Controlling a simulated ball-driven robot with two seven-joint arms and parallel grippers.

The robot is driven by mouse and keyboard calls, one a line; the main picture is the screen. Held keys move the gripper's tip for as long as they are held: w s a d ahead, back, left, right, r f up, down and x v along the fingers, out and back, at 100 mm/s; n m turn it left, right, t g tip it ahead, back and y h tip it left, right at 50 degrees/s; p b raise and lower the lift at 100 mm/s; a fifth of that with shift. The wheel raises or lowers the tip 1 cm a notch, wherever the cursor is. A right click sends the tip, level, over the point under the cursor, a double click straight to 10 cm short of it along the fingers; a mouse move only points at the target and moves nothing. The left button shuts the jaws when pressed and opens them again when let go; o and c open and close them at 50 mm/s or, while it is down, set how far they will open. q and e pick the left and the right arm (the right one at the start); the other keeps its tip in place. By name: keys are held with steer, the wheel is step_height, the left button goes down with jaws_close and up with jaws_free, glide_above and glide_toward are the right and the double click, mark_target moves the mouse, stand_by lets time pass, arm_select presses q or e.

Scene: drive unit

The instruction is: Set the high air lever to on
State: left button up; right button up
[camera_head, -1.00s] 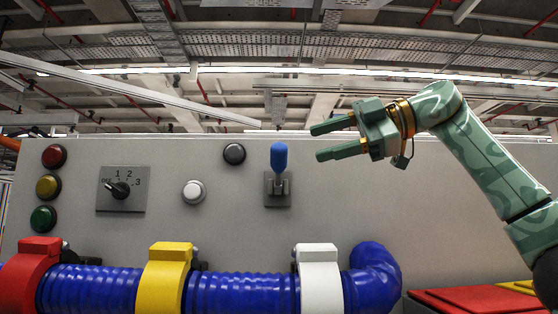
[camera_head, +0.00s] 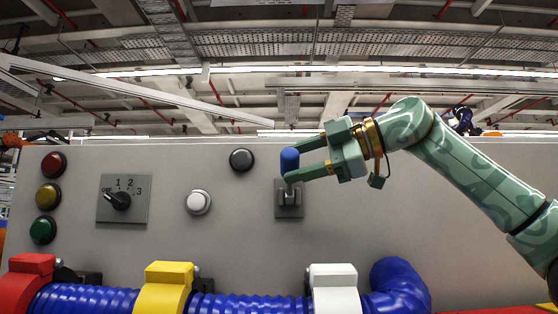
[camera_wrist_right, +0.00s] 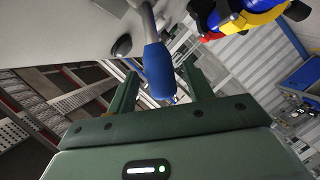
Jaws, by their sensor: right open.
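The lever with a blue handle (camera_head: 289,159) stands on a grey plate (camera_head: 289,212) on the panel. The handle points up. My right gripper (camera_head: 291,162) is open at the handle, one finger near its upper end and the other near its lower end. In the right wrist view the blue handle (camera_wrist_right: 159,72) lies between the two open fingers (camera_wrist_right: 160,78), with visible gaps on both sides. My left gripper is not in view.
The grey panel also carries a rotary switch (camera_head: 120,199), a white button (camera_head: 198,202), a black button (camera_head: 241,159) and red, yellow and green lights (camera_head: 47,196) at the left. A blue hose (camera_head: 240,304) with red, yellow and white clamps runs below.

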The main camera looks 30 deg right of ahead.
steer(key=p+x, duration=0.1)
steer(key=x, duration=0.3)
